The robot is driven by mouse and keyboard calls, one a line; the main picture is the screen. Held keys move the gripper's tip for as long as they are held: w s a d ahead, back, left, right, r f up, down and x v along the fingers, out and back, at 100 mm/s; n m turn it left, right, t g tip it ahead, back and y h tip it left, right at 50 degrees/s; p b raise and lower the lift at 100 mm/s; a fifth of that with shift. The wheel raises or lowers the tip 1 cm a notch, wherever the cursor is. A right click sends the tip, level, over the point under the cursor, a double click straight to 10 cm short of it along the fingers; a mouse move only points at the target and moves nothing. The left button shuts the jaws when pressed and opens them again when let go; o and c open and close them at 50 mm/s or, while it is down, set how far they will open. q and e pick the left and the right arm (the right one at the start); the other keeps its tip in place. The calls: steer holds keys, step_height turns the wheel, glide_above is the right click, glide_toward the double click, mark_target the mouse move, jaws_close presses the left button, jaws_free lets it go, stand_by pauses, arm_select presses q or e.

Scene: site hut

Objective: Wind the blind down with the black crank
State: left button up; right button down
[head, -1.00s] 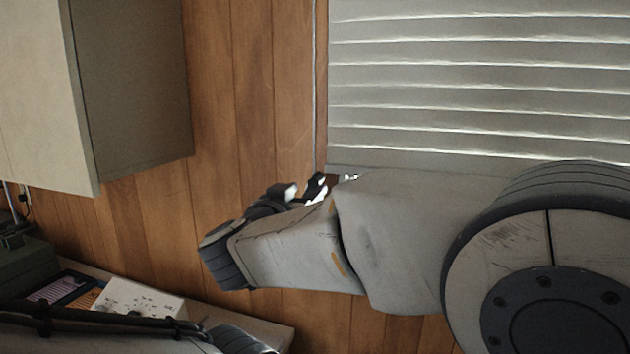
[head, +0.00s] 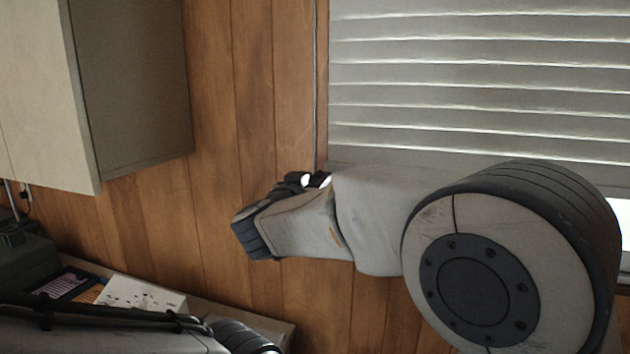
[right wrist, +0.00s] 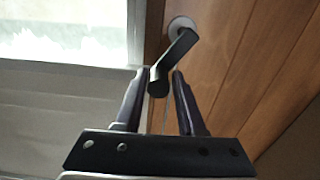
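The black crank (right wrist: 174,58) hangs from a round white mount on the wood wall in the right wrist view. Its handle end lies between the fingertips of my right gripper (right wrist: 160,88), which look close in on it, the left one touching; contact on the right side is hard to see. In the head view my right gripper (head: 313,181) is at the wall by the blind's lower left corner, and my arm hides the crank. The slatted blind (head: 480,75) covers the upper window; bright glass (right wrist: 70,38) shows in the wrist view. My left gripper is out of view.
A wall cabinet (head: 130,85) hangs at the upper left. Below it a counter holds a white box (head: 140,293) and a dark green case (head: 25,262). My left arm crosses the lower left. The wood wall (head: 225,200) between cabinet and blind is clear.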

steer(key=shift+d+f+m+b, duration=0.2)
steer(key=shift+f+m+b, duration=0.1)
steer(key=shift+m, duration=0.1)
step_height(320, 180, down, 8)
steer(key=d+m+b, duration=0.1)
steer(key=m+b, duration=1.4)
steer(key=m, duration=0.1)
steer(key=shift+s+d+r+m, duration=0.2)
steer(key=shift+s+r+m, duration=0.1)
steer(key=shift+m, duration=0.1)
steer(key=shift+f, duration=0.1)
steer(key=c, duration=0.7)
jaws_free()
steer(key=shift+a, duration=0.1)
steer(key=shift+o, duration=0.2)
steer(key=shift+r, duration=0.2)
